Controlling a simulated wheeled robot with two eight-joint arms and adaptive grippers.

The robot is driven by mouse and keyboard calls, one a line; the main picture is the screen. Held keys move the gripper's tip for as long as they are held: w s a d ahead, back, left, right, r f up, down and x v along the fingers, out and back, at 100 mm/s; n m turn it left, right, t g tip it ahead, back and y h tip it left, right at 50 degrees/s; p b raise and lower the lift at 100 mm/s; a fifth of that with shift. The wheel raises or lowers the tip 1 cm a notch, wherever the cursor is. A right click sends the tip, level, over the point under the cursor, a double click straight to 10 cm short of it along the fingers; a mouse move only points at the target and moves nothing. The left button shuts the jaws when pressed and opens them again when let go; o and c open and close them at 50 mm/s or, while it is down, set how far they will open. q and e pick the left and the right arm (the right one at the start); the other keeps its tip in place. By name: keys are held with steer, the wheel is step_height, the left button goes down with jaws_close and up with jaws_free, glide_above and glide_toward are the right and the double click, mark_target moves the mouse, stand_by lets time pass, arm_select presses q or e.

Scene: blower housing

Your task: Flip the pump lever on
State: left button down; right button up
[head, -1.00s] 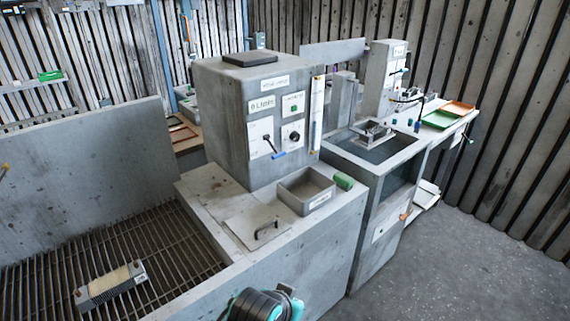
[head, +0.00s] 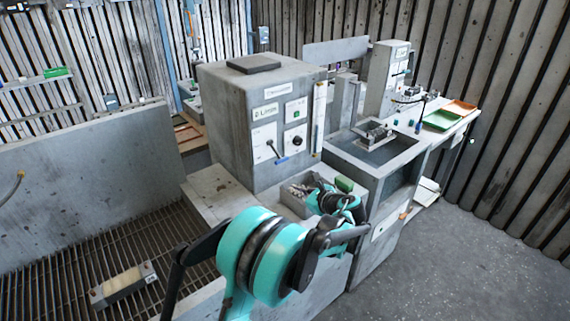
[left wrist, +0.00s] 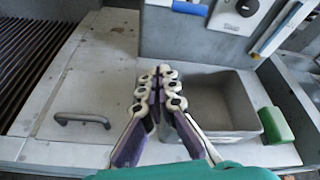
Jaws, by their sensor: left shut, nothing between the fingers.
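The pump lever (head: 276,152) is a dark arm with a blue grip on a white plate, on the front of the grey control box (head: 225,125). It angles down to the right. In the left wrist view its blue grip (left wrist: 190,7) shows at the top edge; the rest is cut off. My left gripper (head: 297,188) is below the lever, over the grey tray, apart from the lever. In the left wrist view my left gripper (left wrist: 160,73) is shut and empty, its fingertips together. My right gripper is not in view.
A black knob (head: 297,142) sits right of the lever, with a vertical gauge (head: 318,118) beyond it. An open grey bin (left wrist: 228,98), a green block (left wrist: 275,125) and a lid handle (left wrist: 82,119) are on the counter. A grating (head: 60,265) lies left.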

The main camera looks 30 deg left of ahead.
mark_target(276, 152)
arm_select(q)
steer(key=w+m+y, duration=0.1)
steer(key=w+f+m+y, duration=0.1)
steer(key=w, duration=0.1)
steer(key=w+m+p, duration=0.1)
steer(key=shift+w+a+f+m+y, duration=0.15)
steer(key=shift+f+m+y, duration=0.1)
steer(key=shift+m+y, duration=0.15)
steer(key=shift+a, duration=0.1)
steer(key=b+x, duration=0.3)
steer(key=x, duration=0.7)
steer(key=r, duration=0.2)
steer(key=d+r, duration=0.1)
steer(key=r, duration=0.1)
steer(key=shift+b, duration=0.3)
steer(key=shift+r, duration=0.1)
